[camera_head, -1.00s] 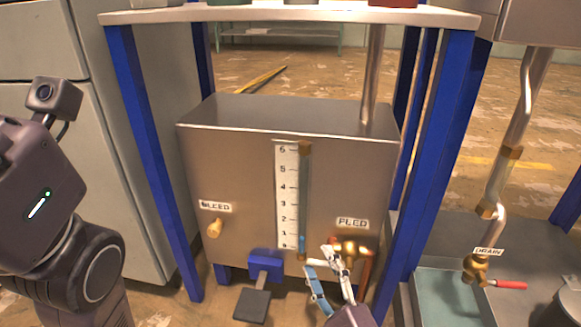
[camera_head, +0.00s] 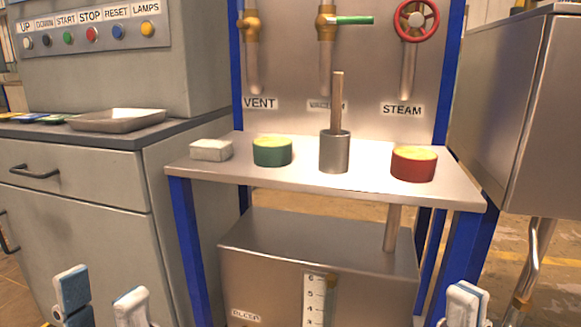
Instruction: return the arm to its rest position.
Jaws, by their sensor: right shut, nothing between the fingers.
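My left gripper (camera_head: 103,293) shows at the bottom left, in front of the grey cabinet. Its two blue-and-white fingers stand apart with nothing between them, so it is open. My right gripper (camera_head: 466,300) shows at the bottom right, in front of the blue frame's right leg. Its fingers are together and empty. Both point upward and are cut off by the lower edge of the picture, so the arms behind them are hidden. Neither gripper visibly holds anything.
The metal shelf (camera_head: 325,184) bears a white block (camera_head: 211,150), a green tub (camera_head: 272,153), a metal cylinder with a rod (camera_head: 335,152) and a red tub (camera_head: 414,165). Below is a steel tank (camera_head: 265,265) with a gauge (camera_head: 314,300). A tray (camera_head: 117,120) lies on the cabinet (camera_head: 75,170).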

